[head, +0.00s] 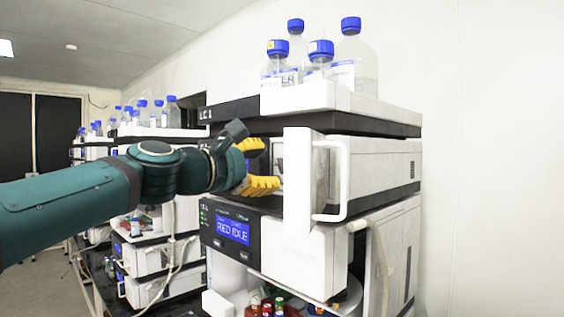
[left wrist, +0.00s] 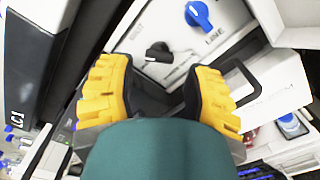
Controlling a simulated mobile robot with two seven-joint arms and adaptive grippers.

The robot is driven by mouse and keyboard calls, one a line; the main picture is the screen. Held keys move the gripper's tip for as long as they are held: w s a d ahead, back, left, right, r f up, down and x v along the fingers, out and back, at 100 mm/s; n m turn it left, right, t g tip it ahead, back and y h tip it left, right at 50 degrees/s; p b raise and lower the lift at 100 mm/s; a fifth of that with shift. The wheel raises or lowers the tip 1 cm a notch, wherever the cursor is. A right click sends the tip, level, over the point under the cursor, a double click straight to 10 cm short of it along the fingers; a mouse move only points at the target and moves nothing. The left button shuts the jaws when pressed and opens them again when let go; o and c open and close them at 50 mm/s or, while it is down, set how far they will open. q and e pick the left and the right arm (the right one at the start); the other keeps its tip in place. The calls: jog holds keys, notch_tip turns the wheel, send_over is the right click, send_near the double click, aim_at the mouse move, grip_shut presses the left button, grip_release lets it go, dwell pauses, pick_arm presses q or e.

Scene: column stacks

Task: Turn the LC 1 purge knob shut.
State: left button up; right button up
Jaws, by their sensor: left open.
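The LC 1 stack (head: 370,122) stands close in front, with its name on the dark top band. My left gripper (head: 262,166) is open and empty in front of the stack's module face, and it hides the knobs in the head view. In the left wrist view a black knob (left wrist: 158,52) sits on a white panel, ahead of and between the spread yellow fingers of the gripper (left wrist: 160,76), apart from both. A blue knob (left wrist: 199,14) labelled LINE is beyond it. The label of the black knob is not readable. My right gripper is not in view.
A white door with a handle (head: 334,180) stands open just right of my gripper. Blue-capped bottles (head: 352,55) stand on top of the stack. A blue display (head: 233,231) is below the gripper. More stacks (head: 150,262) stand to the left.

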aim_at(282, 165)
pick_arm(q)
jog(key=x, duration=0.5)
jog(key=shift+w+p, duration=0.1)
jog(key=shift+p, duration=0.3)
grip_shut()
